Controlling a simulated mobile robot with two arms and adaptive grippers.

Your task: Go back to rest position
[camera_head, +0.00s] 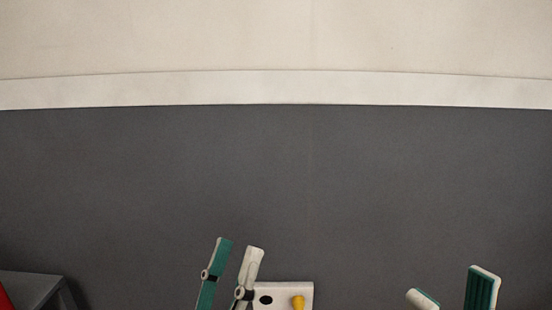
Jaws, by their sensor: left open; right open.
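My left gripper (239,250) shows at the bottom edge, left of the middle. Its two fingers, white with teal, point up the picture with a narrow gap between them, open, and nothing shows in the gap. My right gripper (452,285) shows at the bottom right. Its two fingers, also white with teal, stand wide apart with only dark grey floor between them. Both wrists and arms are cut off by the lower edge of the picture.
A white block (282,290) with a dark hole and a yellow knob (298,302) is just right of my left gripper. A grey bench-like surface (30,287) with a red thing (5,300) is at bottom left. Dark floor (330,180) is bare up to the pale wall (300,88).

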